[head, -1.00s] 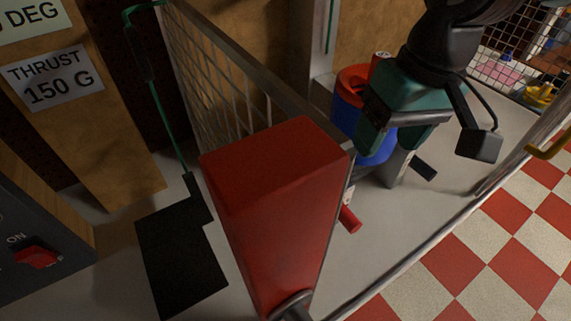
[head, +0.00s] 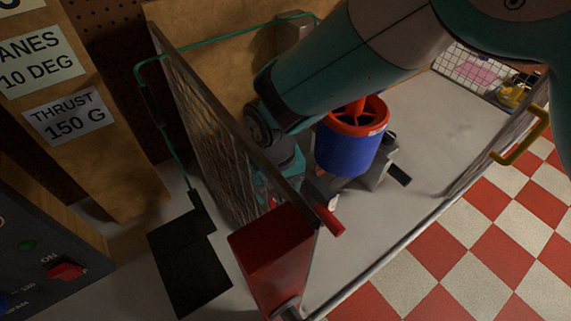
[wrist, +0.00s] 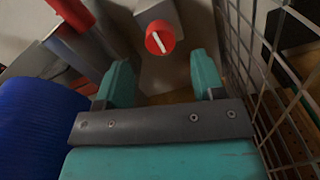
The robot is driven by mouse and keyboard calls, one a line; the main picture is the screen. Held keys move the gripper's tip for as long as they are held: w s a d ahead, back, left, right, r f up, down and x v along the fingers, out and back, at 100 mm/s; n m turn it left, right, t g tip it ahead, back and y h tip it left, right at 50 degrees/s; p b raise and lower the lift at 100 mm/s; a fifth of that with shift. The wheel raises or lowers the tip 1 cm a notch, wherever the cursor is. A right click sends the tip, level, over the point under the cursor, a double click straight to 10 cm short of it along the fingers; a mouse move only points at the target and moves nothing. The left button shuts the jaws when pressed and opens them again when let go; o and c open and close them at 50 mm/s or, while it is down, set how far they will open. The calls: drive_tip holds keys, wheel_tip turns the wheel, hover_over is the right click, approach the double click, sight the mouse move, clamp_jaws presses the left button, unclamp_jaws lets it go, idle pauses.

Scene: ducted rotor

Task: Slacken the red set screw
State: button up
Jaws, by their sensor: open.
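The red set screw (wrist: 160,37) shows in the wrist view as a round red head with a white slot line running slantwise. It sits on the end of a grey block (wrist: 158,72). My gripper (wrist: 161,66) has its two teal fingers apart with nothing between them; the screw head lies beyond the fingertips, about midway between them. In the head view my gripper is largely hidden behind the mesh guard and arm, and I cannot make out the screw. The blue ducted rotor (head: 350,150) with its red rim stands right of the gripper; its blue wall (wrist: 40,105) fills the wrist view's left.
A wire mesh panel (wrist: 275,60) runs close along the gripper's right side in the wrist view. A red box (head: 272,255) and a red rod (head: 329,220) stand near the guard's front end. Bare grey floor (head: 430,120) lies right of the rotor.

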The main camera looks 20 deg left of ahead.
wheel_tip(320, 180, down, 6)
drive_tip(key=shift+r+p, duration=0.15)
drive_tip(key=shift+p, duration=0.5)
drive_tip(key=c, duration=0.9)
